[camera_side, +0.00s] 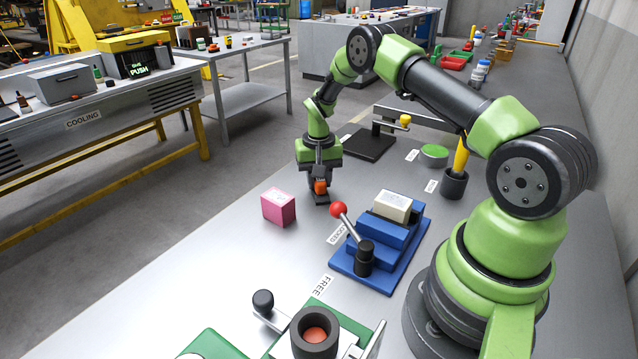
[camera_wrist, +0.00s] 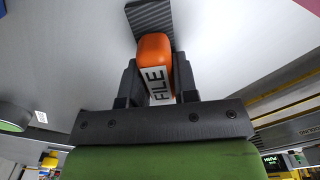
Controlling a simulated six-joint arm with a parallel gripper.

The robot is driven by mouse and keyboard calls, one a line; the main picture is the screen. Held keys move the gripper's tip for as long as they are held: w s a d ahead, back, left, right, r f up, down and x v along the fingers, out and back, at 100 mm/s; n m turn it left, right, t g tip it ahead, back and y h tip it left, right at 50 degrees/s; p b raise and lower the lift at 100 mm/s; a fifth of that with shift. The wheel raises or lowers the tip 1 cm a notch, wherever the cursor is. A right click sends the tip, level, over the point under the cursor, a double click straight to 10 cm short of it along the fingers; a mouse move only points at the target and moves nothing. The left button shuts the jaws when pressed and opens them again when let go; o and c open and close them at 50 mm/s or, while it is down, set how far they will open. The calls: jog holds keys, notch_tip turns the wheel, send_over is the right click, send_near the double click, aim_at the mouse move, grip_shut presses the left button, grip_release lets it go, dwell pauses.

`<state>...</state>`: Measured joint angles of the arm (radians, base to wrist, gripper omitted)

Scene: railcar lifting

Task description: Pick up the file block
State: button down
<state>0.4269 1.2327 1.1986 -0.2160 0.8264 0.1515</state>
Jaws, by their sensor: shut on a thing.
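The file block has an orange body (camera_wrist: 154,46) with a white FILE label and a dark ridged end (camera_wrist: 150,17). In the side view the orange part (camera_side: 320,187) shows low between the jaws, with its dark end below. My gripper (camera_side: 321,178) points down over the grey bench and is shut on the file block. In the wrist view my gripper's dark fingers (camera_wrist: 157,80) stand on either side of the label. I cannot tell whether the block's dark end touches the bench or hangs just above it.
A pink block (camera_side: 278,207) stands close by at left. A blue stepped fixture (camera_side: 378,250) with a pale block (camera_side: 392,206) and a red-knobbed lever (camera_side: 338,210) is at right. A black stand (camera_side: 368,146) is behind. A green fixture (camera_side: 330,304) is in front. Bench between is clear.

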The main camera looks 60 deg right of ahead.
jog(key=shift+r, duration=0.1)
notch_tip(320, 180, up, 10)
jog(key=shift+f, duration=0.1)
